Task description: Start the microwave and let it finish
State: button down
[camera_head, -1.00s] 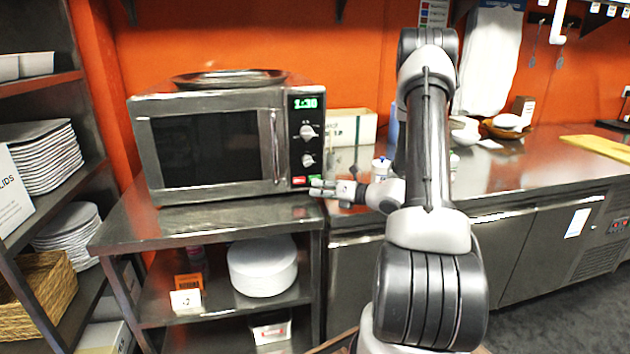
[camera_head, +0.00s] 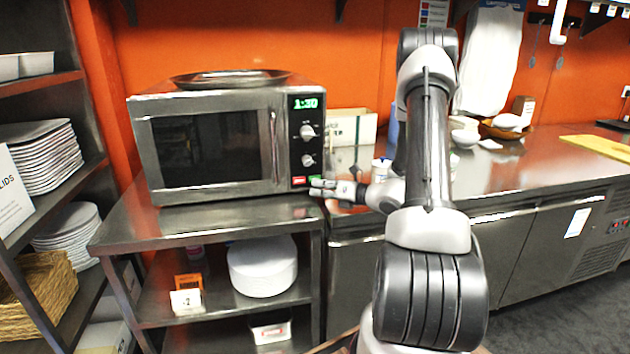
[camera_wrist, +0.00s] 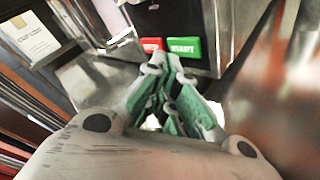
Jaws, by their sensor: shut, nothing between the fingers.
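The microwave (camera_head: 215,145) stands on a steel shelf unit with its door closed. Its display (camera_head: 305,103) reads 1:30 in green, above two knobs. At the bottom of its panel are a red button (camera_wrist: 151,45) and a green START button (camera_wrist: 185,47), both clear in the wrist view. My gripper (camera_head: 318,188) is shut and empty, at the lower right corner of the microwave. In the wrist view my gripper (camera_wrist: 160,65) has its fingertips just below the two buttons. I cannot tell whether they touch the panel.
A metal tray (camera_head: 230,78) lies on top of the microwave. The steel counter (camera_head: 500,175) to the right holds a white box (camera_head: 350,127) and bowls. Shelves with stacked plates (camera_head: 45,160) stand at the left.

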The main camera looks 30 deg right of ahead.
jog(key=shift+w, duration=0.15)
jog(key=shift+w+d, duration=0.1)
jog(key=shift+w, duration=0.15)
